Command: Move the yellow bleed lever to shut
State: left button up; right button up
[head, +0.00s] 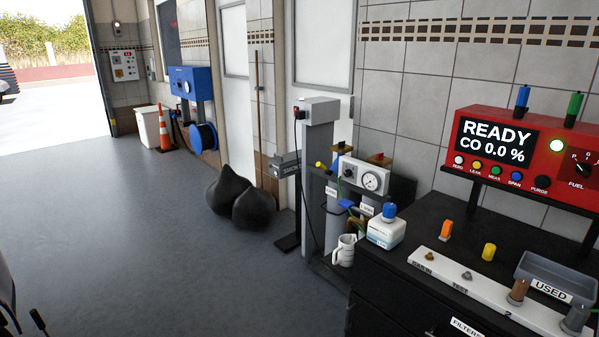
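I cannot make out a yellow bleed lever or a sliding jack for certain in the head view. Small yellow parts (319,165) show on the left side of the gas-bottle stand by the wall, too small to identify. A short yellow cylinder (489,251) stands on the black bench at the right. Neither of my grippers can be recognised in the picture. Thin dark shapes (38,320) cut into the lower left corner, and I cannot tell what they are.
A red analyser (525,155) reading READY stands over the black bench (425,215). A white gauge box (363,175), a grey post (318,180) and black sacks (241,204) line the wall. An orange cone (164,128) stands farther back. The grey floor (150,240) at left is clear.

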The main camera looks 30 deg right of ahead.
aim_at(321, 166)
jog(key=u, duration=0.15)
jog(key=i, duration=1.4)
jog(key=z, duration=0.45)
jog(key=i, duration=1.1)
jog(key=z, duration=0.7)
